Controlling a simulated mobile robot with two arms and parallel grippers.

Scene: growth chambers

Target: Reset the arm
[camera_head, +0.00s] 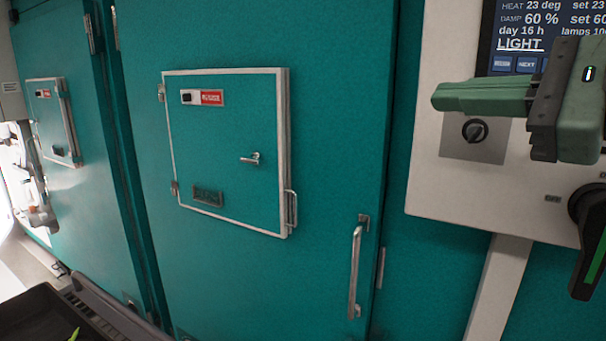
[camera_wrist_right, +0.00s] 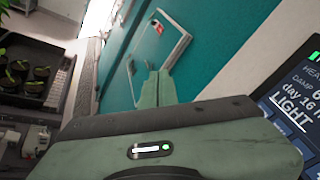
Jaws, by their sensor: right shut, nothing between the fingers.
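My right gripper (camera_head: 440,97) comes in from the right edge of the head view, its green fingers pointing left. It is shut and empty, in front of the white control panel (camera_head: 430,180), over the area between the display and a dark knob (camera_head: 475,131). In the right wrist view the gripper's fingers (camera_wrist_right: 157,84) are together, with the teal chamber door behind them. My left gripper is not in view.
A teal chamber door (camera_head: 320,130) has a small closed hatch (camera_head: 225,130) and a metal handle (camera_head: 355,265). The panel display (camera_head: 545,25) reads LIGHT. A black rotary switch (camera_head: 590,220) is at lower right. A dark tray (camera_head: 35,315) is at lower left; the wrist view shows potted plants (camera_wrist_right: 16,76).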

